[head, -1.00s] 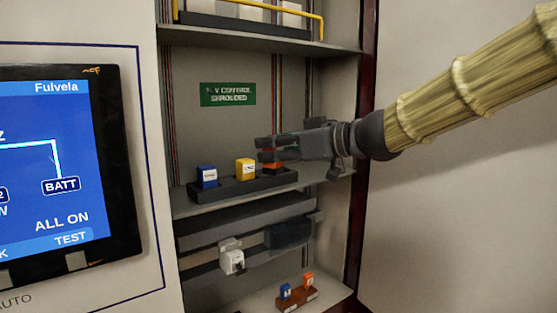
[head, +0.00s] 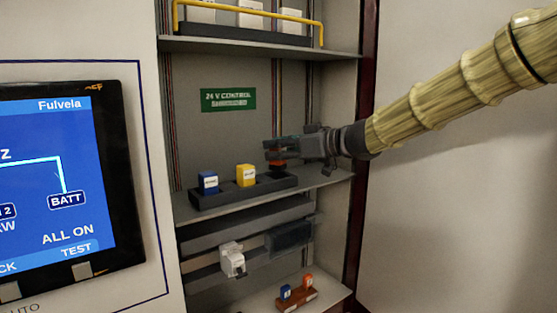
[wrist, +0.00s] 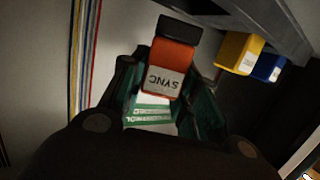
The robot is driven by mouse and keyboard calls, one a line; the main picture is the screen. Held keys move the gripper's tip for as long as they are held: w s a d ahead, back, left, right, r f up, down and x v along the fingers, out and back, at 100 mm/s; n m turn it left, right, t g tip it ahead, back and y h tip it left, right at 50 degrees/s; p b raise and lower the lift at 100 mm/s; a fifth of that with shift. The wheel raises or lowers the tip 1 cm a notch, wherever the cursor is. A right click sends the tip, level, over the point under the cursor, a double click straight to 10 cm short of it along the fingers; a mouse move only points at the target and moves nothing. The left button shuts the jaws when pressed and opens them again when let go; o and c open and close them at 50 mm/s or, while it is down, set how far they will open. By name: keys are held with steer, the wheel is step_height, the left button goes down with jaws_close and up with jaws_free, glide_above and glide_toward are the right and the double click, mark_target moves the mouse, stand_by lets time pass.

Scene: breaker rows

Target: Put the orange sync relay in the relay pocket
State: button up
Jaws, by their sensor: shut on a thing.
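The orange sync relay (wrist: 172,68), marked SYNC with a black end, sits between the fingers of my gripper (wrist: 160,88) in the wrist view. In the head view my gripper (head: 276,150) is shut on the orange relay (head: 277,166) at the right end of a dark relay tray (head: 222,199). The fingers hide much of the relay there. The black end shows in the wrist view, and I cannot tell whether it touches the tray. I cannot make out an empty relay pocket.
A blue relay (head: 208,182) and a yellow relay (head: 246,175) stand left of the gripper in the tray. A shelf with a yellow rail (head: 250,8) is above. Below are a white device (head: 232,260) and a brown holder (head: 298,300) with small blue and orange pieces.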

mark_target(284, 161)
step_height(284, 161, down, 3)
steer(key=shift+r, duration=0.15)
steer(key=shift+d+f+p, duration=0.1)
steer(key=shift+f+p, duration=0.2)
steer(key=shift+f, duration=0.1)
steer(key=shift+f, duration=0.15)
steer(key=o, duration=1)
